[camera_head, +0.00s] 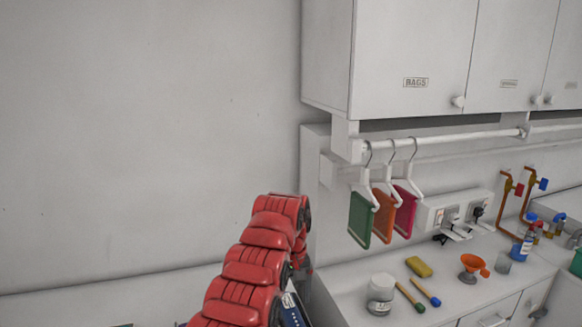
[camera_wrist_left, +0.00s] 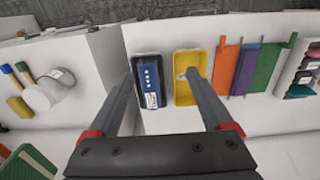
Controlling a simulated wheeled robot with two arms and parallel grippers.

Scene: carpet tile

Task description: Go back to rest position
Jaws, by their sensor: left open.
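My left gripper (camera_wrist_left: 160,70) is open in the left wrist view, its two grey fingers apart with nothing held between them. Beyond the fingers are a blue and black labelled item (camera_wrist_left: 150,82) and a yellow tray-like item (camera_wrist_left: 184,92); the right finger partly covers the yellow one. In the head view my red left arm rises from the bottom centre and mostly hides its gripper. A part of a blue labelled item (camera_head: 293,312) shows beside the arm. My right gripper is in neither view.
Green, orange and red items (camera_head: 384,215) hang from a rail (camera_head: 440,140) under white cabinets (camera_head: 410,50). The counter (camera_head: 455,300) holds a white jar (camera_head: 380,294), yellow sponge (camera_head: 418,266), brushes, orange funnel (camera_head: 474,265) and bottles. The wall left of the arm is bare.

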